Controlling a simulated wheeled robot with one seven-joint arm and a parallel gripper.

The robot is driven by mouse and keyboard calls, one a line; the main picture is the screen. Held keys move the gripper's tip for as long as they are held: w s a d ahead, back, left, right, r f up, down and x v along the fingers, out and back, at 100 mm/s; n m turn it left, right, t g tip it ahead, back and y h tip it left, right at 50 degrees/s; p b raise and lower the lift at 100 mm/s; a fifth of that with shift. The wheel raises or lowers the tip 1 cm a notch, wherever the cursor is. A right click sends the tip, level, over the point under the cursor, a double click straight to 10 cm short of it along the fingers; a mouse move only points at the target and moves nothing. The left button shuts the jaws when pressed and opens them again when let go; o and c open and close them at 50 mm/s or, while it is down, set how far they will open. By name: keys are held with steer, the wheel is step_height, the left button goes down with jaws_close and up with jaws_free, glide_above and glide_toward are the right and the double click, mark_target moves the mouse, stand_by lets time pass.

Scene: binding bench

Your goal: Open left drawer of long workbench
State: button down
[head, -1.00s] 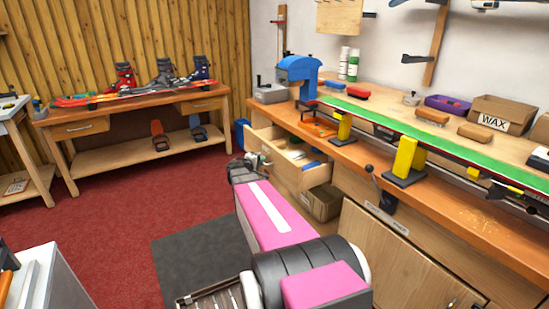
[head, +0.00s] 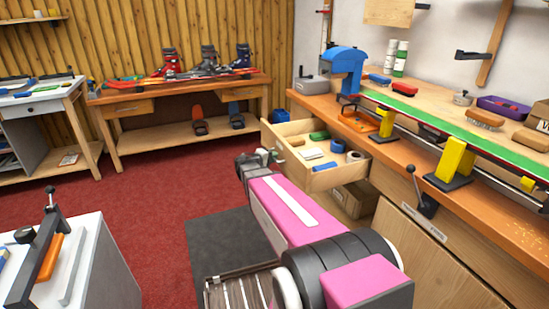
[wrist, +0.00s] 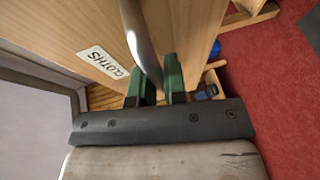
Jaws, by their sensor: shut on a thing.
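The left drawer (head: 338,181) of the long workbench (head: 400,153) stands well out from under the bench top in the head view. Inside are a white block, a green item, a blue item and a roll. In the wrist view, the wooden drawer front (wrist: 75,30) bears a label reading "CLOTHS", and a curved metal handle (wrist: 139,38) runs down between my green fingers. My gripper (wrist: 160,82) is shut on this handle. In the head view my gripper (head: 272,159) is at the drawer's front, with the handle mostly hidden.
An open shelf with a cardboard box (head: 352,199) lies below the drawer. A cabinet door (head: 425,255) is to its right. A white-topped unit (head: 95,265) stands at front left.

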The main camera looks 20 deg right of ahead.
steer(key=c, duration=1.2)
jaws_free()
steer(key=v, duration=1.1)
steer(key=shift+d+f, duration=0.1)
steer(key=s+d+f+m+g+y, duration=0.25)
steer(key=s+f+g+y, duration=0.25)
steer(key=s+f+y, duration=0.35)
steer(key=s+a+f+y, duration=0.1)
steer(key=s+a+y, duration=0.1)
steer(key=s+a+f+m+g+y, duration=0.1)
steer(key=s+a, duration=0.1)
steer(key=s, duration=0.1)
steer(key=s+a+f+m+g+y, duration=0.1)
steer(key=s+a+y, duration=0.1)
steer(key=s, duration=0.1)
steer(key=shift+s+a+f+y, duration=0.25)
steer(key=shift+a+y, duration=0.1)
